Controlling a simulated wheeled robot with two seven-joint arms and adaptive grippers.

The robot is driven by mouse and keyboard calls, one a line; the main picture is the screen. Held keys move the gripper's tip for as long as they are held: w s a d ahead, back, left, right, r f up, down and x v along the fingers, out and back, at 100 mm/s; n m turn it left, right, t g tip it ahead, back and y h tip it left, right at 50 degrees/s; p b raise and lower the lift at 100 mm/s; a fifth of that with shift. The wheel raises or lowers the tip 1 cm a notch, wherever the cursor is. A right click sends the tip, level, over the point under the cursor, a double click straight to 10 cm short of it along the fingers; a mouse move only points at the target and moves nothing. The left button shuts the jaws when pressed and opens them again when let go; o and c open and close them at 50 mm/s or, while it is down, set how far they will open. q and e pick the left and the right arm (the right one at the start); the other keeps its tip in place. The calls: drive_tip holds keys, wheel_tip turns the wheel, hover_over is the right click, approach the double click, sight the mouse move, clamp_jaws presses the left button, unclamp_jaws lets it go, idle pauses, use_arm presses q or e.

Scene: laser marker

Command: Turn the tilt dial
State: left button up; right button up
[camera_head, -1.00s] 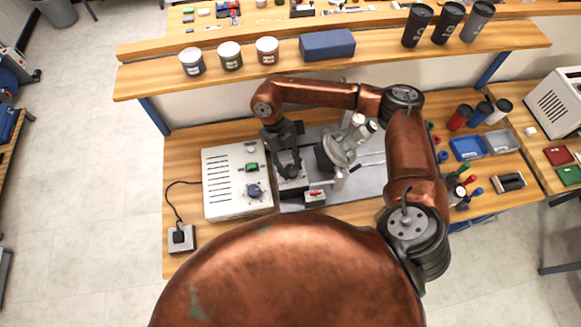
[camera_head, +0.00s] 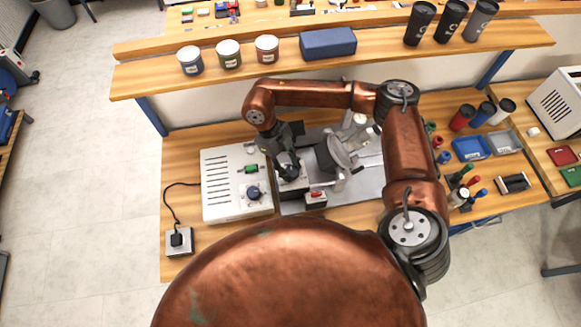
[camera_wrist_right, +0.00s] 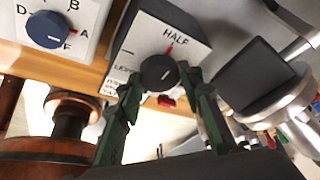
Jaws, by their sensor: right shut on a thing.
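The tilt dial (camera_wrist_right: 158,73) is a round black knob with a short white line, on the face of a small box (camera_wrist_right: 140,42) marked HALF and LEVEL. A red mark lies beside the word HALF. My right gripper (camera_wrist_right: 160,78) has its green fingers on either side of the knob, shut on it. In the head view, my right gripper (camera_head: 289,172) reaches down onto the box beside the white control unit and hides the dial. My left gripper is in neither view.
A white control unit (camera_head: 222,205) with a blue lettered dial (camera_wrist_right: 47,29) stands just left. A small box with a red switch (camera_head: 316,198) is close on the right. A shelf (camera_head: 130,80) with jars runs above.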

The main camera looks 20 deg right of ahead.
drive_tip(key=o, duration=1.1)
drive_tip(key=v, duration=1.2)
drive_tip(key=shift+a, duration=0.1)
wheel_tip(320, 180, up, 7)
drive_tip(key=p, duration=0.4)
